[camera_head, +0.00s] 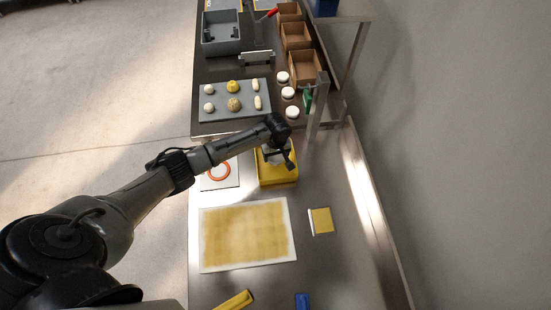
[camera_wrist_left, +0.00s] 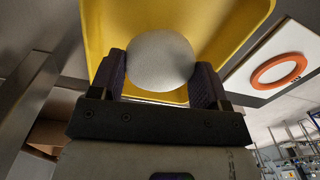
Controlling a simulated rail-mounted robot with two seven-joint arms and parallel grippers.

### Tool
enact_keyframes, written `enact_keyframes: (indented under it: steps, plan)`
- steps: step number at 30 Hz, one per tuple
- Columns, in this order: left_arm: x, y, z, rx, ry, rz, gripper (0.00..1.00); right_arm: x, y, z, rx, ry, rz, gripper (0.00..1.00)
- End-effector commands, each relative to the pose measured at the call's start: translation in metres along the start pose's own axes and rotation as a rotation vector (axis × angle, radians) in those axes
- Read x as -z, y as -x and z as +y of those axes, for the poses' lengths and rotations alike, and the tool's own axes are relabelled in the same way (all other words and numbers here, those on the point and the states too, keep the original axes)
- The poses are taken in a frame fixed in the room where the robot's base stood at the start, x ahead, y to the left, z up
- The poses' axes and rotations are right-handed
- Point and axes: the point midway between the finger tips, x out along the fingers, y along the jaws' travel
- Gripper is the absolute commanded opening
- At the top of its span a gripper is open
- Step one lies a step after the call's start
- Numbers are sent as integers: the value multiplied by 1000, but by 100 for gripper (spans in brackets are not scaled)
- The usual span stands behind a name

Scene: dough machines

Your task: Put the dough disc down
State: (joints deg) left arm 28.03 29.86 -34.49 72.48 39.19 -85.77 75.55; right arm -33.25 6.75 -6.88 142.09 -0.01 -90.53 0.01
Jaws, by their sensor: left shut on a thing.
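In the head view the arm and fingers largely hide the disc. I cannot tell whether the disc touches the yellow surface. My right gripper is not in view.
A white board with an orange ring (camera_head: 218,171) lies left of the yellow machine. A floured mat (camera_head: 245,205) and a yellow scraper (camera_head: 321,220) lie nearer. A grey tray with several dough pieces (camera_head: 221,101) stands behind. A metal post (camera_head: 317,110) rises at the right.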

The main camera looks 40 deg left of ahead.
Motion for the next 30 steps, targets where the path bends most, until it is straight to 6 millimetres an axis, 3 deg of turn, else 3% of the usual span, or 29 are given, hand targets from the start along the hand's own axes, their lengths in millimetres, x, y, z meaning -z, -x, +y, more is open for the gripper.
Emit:
enact_keyframes:
  steps: [9, 23, 24, 30]
  plan:
    - [0, -36, 0, 3, 0, 0, 47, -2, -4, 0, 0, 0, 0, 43]
    - [-1, -41, 1, 1, -1, 0, 47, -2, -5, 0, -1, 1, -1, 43]
    - [0, -41, 1, 1, -1, 0, 71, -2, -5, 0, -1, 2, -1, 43]
    - [0, -41, 1, 1, -1, 0, 91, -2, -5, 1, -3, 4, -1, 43]
